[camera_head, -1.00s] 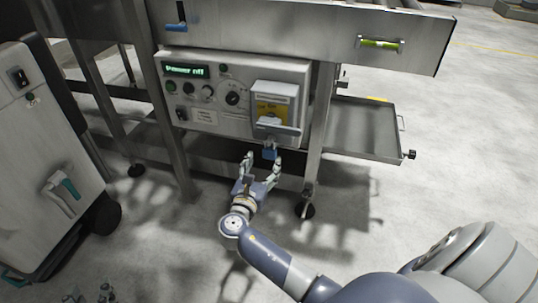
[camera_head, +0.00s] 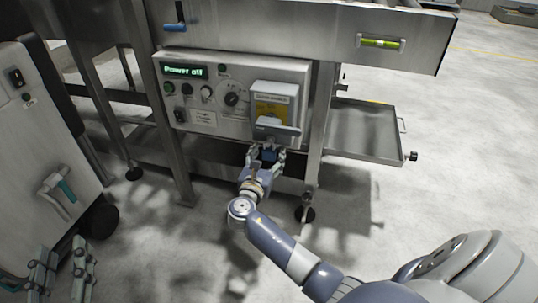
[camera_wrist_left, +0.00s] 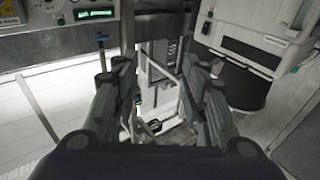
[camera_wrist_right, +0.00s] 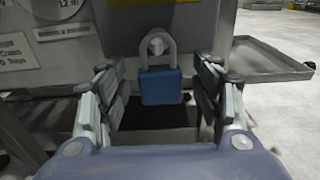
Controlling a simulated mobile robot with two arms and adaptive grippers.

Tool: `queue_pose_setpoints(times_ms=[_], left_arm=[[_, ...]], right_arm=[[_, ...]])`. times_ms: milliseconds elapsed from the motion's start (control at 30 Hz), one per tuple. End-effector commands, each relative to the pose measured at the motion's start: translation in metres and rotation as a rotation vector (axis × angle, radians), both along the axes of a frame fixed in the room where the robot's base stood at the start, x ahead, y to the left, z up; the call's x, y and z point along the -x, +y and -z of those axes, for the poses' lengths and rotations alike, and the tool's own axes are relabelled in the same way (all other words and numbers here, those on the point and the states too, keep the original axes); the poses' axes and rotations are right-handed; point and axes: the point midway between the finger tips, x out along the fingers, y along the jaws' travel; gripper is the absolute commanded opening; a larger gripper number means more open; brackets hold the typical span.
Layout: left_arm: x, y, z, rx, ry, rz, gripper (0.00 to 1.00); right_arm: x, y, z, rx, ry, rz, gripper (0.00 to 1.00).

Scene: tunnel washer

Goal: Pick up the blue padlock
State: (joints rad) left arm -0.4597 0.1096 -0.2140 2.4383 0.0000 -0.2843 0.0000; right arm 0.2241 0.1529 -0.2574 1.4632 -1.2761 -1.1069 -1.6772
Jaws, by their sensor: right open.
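The blue padlock (camera_wrist_right: 161,86) hangs by its grey shackle under the lever of the switch box (camera_head: 273,103) on the control panel. In the head view the padlock (camera_head: 269,156) shows between the fingers of my right gripper (camera_head: 266,158). In the right wrist view my right gripper (camera_wrist_right: 162,100) is open, with one finger on each side of the padlock and gaps left and right. My left gripper (camera_head: 62,268) is low at the left of the head view. In the left wrist view my left gripper (camera_wrist_left: 158,85) is open and empty.
The control panel (camera_head: 210,132) shows "Power off" and carries knobs. A metal tray (camera_head: 365,130) juts out right of the frame leg. A white cabinet on wheels (camera_head: 45,150) stands at the left. The floor in front is clear.

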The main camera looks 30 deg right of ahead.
Motion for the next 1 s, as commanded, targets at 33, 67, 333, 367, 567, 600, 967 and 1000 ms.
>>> queue_pose_setpoints(times_ms=[33, 67, 333, 367, 567, 600, 967, 1000], left_arm=[[0.000, 0.000, 0.000, 0.000, -0.001, 0.000, 0.40], [0.000, 0.000, 0.000, 0.000, -0.001, 0.000, 0.40], [0.000, 0.000, 0.000, 0.000, 0.001, 0.000, 0.40], [0.000, 0.000, 0.000, 0.000, 0.001, 0.000, 0.40], [0.000, 0.000, 0.000, 0.000, 0.001, 0.000, 0.40], [0.000, 0.000, 0.000, 0.000, 0.001, 0.000, 0.40], [0.000, 0.002, 0.013, -0.017, 0.068, -0.004, 0.40], [0.000, 0.003, 0.018, -0.023, 0.092, -0.005, 0.40]], right_arm=[[0.000, 0.000, 0.000, 0.000, 0.000, 0.000, 0.60], [0.000, 0.000, 0.000, 0.000, 0.000, 0.000, 0.60], [0.000, 0.000, 0.000, 0.000, 0.000, 0.000, 0.21], [0.000, 0.000, 0.000, 0.000, 0.000, 0.000, 0.15], [0.000, 0.000, 0.000, 0.001, -0.001, -0.001, 0.10], [0.000, 0.000, 0.000, 0.000, 0.000, -0.001, 0.10], [0.000, 0.001, -0.006, 0.000, -0.001, 0.000, 0.10], [0.000, 0.000, -0.008, 0.000, -0.001, 0.000, 0.10]])
